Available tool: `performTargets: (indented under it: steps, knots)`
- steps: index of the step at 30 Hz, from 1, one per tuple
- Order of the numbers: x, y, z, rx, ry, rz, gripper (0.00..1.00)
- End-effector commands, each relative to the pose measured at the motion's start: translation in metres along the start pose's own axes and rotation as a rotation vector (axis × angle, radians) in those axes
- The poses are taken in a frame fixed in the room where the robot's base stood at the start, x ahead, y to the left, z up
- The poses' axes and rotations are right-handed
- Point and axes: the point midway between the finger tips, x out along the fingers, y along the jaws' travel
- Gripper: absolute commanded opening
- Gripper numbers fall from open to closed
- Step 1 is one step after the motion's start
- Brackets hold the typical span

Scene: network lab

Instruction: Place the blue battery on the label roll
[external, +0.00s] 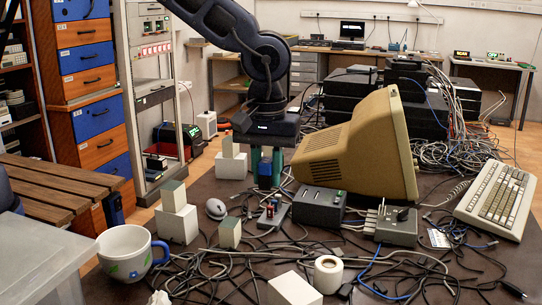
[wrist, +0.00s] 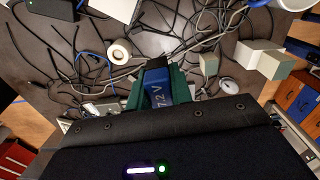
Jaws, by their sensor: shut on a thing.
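My gripper (external: 266,164) points down with its green fingers shut on the blue battery (external: 265,175). In the wrist view the battery (wrist: 158,93) shows between the fingers (wrist: 157,90), with "7.2 V" printed on its side and a dark end. The label roll (external: 328,274), a white ring with a brown core, lies on the table nearer the external camera and to the right. The roll (wrist: 118,51) is apart from the gripper in the wrist view.
The tan monitor (external: 355,150) stands close right of my gripper. Grey boxes (external: 320,205), tangled cables, a mouse (external: 216,208) and pale blocks (external: 178,224) surround it. A white block (external: 294,290) sits just left of the roll. A white mug (external: 125,252) stands at the left.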

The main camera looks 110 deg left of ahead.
Motion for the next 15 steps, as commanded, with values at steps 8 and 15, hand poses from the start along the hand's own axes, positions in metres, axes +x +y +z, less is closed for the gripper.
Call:
performTargets:
  steps: [8, 15]
  knots:
    - [-0.019, 0.088, -0.018, 0.048, 0.0, 0.001, 0.0]
    - [-0.028, 0.121, -0.024, 0.072, -0.001, 0.0, 0.0]
